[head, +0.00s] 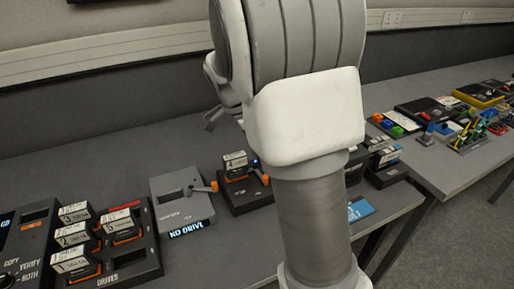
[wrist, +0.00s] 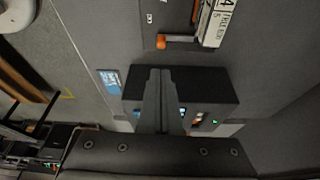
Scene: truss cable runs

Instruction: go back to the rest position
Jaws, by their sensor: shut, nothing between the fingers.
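My arm (head: 310,120) fills the middle of the head view and hides part of the table behind it. In the wrist view my gripper (wrist: 160,74) shows as two dark fingers side by side, closed together with nothing between them. It points over a dark box (wrist: 215,88) with small lights.
A grey device reading "NO DRIVE" (head: 182,208) and a black device (head: 243,192) with a drive and orange lever stand left of my arm. A rack with several drives (head: 147,262) is further left. A second table (head: 450,172) at right is cluttered. The table's back left is clear.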

